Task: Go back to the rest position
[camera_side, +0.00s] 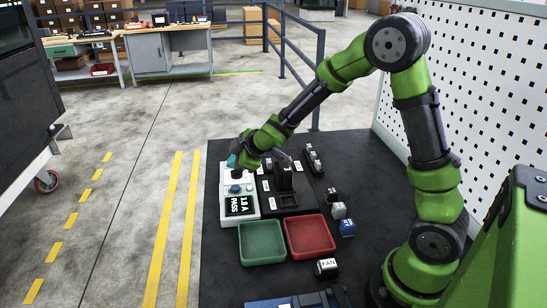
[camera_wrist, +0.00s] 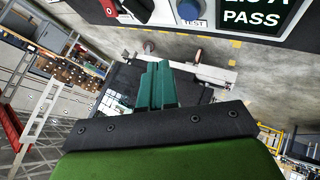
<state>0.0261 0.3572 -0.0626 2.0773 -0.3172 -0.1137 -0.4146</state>
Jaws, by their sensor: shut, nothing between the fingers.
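My gripper (camera_side: 233,161) has teal fingers and hangs low over the far end of the white tester. In the wrist view the teal fingers (camera_wrist: 158,86) are pressed together with nothing between them. The white tester (camera_side: 226,212) has a dark display reading "1.8 A PASS" (camera_side: 241,206) and a blue button (camera_side: 235,189). In the wrist view the blue button (camera_wrist: 190,10) is marked TEST, with the PASS display (camera_wrist: 254,16) beside it. Whether the fingers touch the tester cannot be told.
A dark fixture (camera_side: 285,180) stands right of the tester. A green tray (camera_side: 261,262) and a red tray (camera_side: 309,257) lie in front. A FAN block (camera_side: 327,268), a blue block (camera_side: 347,228) and other small blocks lie right. A perforated white panel (camera_side: 485,90) stands behind my arm.

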